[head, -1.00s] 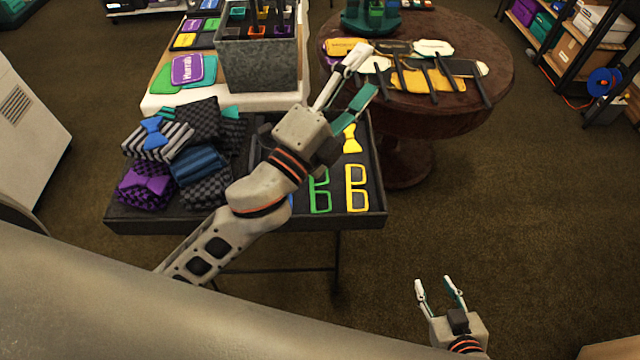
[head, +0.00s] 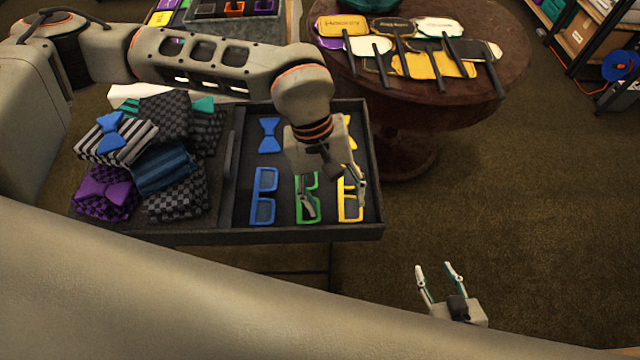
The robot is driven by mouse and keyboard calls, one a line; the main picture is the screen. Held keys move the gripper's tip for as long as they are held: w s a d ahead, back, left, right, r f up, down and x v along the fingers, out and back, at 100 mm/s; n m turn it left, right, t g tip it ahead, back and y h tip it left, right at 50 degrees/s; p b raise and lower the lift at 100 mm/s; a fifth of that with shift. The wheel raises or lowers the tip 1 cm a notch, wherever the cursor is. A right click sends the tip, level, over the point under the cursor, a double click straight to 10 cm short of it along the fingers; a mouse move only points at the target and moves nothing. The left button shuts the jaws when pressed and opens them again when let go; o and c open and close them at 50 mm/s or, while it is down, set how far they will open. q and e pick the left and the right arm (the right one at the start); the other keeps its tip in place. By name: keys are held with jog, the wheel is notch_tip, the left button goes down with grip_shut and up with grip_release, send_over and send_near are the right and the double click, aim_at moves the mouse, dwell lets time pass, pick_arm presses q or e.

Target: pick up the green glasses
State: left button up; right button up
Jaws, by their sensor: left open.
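The green glasses (head: 314,181) lie in the dark tray (head: 280,238), standing lengthwise between the blue glasses (head: 263,200) and the yellow glasses (head: 345,212). My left gripper (head: 333,203) is open and points down over the green and yellow glasses. One finger overlaps the green glasses and the other overlaps the yellow glasses in the head view. I cannot tell whether either finger touches them. The fingers hide parts of both pairs. My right gripper (head: 437,270) is open and empty, low at the right over the floor.
Folded patterned cloths with bow ties (head: 139,165) fill the tray's left part. A blue bow tie (head: 269,136) lies above the blue glasses. A round brown table (head: 420,112) with several paddle signs stands behind to the right. The floor right of the tray is clear.

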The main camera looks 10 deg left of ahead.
aim_at(307, 186)
pick_arm(q)
jog(key=w+a+y, duration=0.1)
jog(key=w+a, duration=0.1)
jog(key=w+a+t+y, duration=0.1)
jog(key=w+a, duration=0.1)
jog(key=a, duration=0.1)
jog(key=w+a+y, duration=0.1)
jog(key=w+a, duration=0.1)
jog(key=a, duration=0.1)
jog(key=shift+w+a+f+t, duration=0.15)
jog(key=shift+w+f+t, duration=0.05)
jog(key=shift+f+t, duration=0.1)
jog(key=shift+w+a+f, duration=0.15)
jog(key=shift+a+f, duration=0.05)
jog(key=shift+f, duration=0.1)
notch_tip(307, 186, down, 2)
jog(key=shift+d+f+b, duration=0.1)
jog(key=shift+f+b, duration=0.15)
jog(key=shift+b, duration=0.1)
jog(key=f, duration=0.3)
jog(key=shift+d+f, duration=0.25)
jog(key=shift+d, duration=0.1)
jog(key=shift+f, duration=0.5)
jog(key=shift+w, duration=0.1)
jog(key=shift+c, duration=1.1)
jog(key=c, duration=0.9)
pick_arm(e)
jog(key=shift+w+d+f, duration=0.15)
jog(key=shift+w+f, duration=0.4)
jog(key=shift+f, duration=0.05)
